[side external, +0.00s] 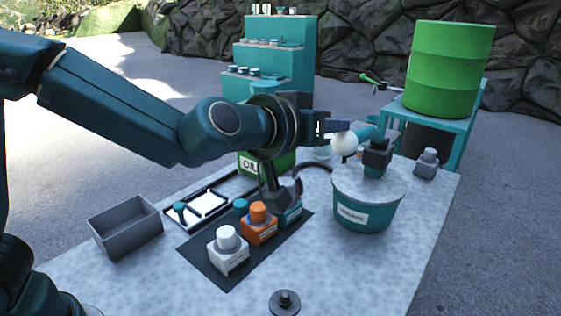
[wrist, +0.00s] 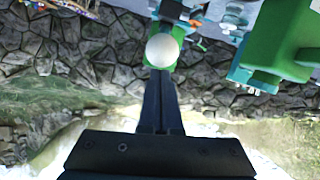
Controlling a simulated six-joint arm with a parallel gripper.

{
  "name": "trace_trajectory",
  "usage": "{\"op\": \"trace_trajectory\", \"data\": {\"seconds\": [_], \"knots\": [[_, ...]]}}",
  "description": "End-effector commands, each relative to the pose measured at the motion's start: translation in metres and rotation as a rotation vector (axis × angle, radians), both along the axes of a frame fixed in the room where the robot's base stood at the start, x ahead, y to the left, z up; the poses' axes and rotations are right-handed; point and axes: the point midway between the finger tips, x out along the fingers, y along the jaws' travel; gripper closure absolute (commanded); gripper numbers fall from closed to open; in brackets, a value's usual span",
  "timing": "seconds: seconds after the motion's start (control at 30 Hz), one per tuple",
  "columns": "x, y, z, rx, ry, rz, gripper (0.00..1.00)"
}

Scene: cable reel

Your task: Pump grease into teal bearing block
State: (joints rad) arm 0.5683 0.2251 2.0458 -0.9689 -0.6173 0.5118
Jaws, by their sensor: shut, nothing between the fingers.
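The teal bearing block (side external: 291,215) stands at the far end of a dark mat, behind an orange block (side external: 258,231) and a white block (side external: 228,259). A dark coupler (side external: 281,192) on a black hose sits at its top; I cannot tell how firmly. The teal grease bucket (side external: 355,215) stands to the right, with a dark pump head (side external: 376,152) on its lid. A white ball knob (side external: 344,143) is beside the pump head. My gripper (side external: 340,127) is shut and empty, level, with its tips at the knob. The knob also shows at the fingertips in the wrist view (wrist: 162,50); contact is unclear.
A dark round part (side external: 285,303) is at the front edge. A green drum (side external: 450,70) on a teal stand and a stepped teal rack (side external: 275,55) are behind. The front right tabletop is clear.

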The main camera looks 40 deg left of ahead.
Motion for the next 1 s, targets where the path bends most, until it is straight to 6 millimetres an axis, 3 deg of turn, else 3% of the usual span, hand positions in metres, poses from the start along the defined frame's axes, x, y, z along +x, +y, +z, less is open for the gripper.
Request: {"op": "trace_trajectory", "data": {"seconds": [0.3, 0.6, 1.0], "knots": [[-0.019, 0.0, -0.058, 0.007, 0.011, -0.002, 1.0], [-0.023, 0.0, -0.111, 0.006, 0.011, -0.001, 1.0], [-0.018, 0.0, -0.146, 0.0, 0.011, 0.002, 1.0]]}}
